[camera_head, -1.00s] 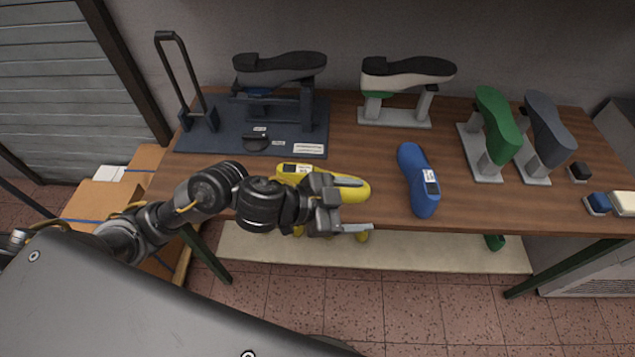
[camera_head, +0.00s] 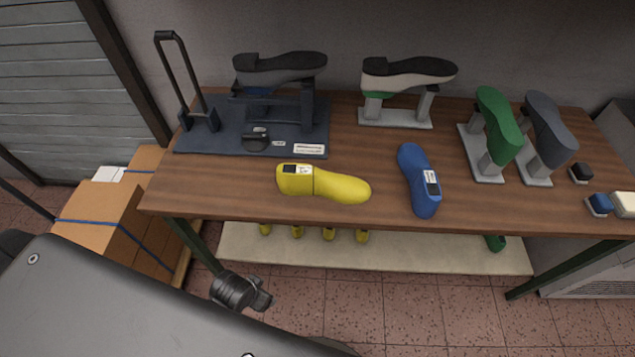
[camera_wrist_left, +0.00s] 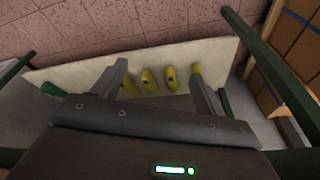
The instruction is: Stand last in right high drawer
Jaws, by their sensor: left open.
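A yellow last (camera_head: 322,185) lies on its side on the wooden bench top near the front edge, with a small label at its heel. A blue last (camera_head: 418,180) lies to its right, also labelled. My left gripper (camera_wrist_left: 160,78) is open and empty in the left wrist view, its fingers pointing toward the low shelf with several yellow lasts (camera_wrist_left: 149,79). In the head view only a dark part of my left arm shows, below the bench's front edge; the fingers cannot be made out there. My right gripper is not in view. No drawer can be made out.
A dark stand (camera_head: 245,140) with a grey last and a tall handle is at the back left. White (camera_head: 408,75), green (camera_head: 498,125) and grey (camera_head: 549,128) lasts stand on supports. Small blocks (camera_head: 598,204) are at the right. A pale low shelf (camera_head: 400,257) runs below the bench. Cardboard boxes (camera_head: 105,215) are left.

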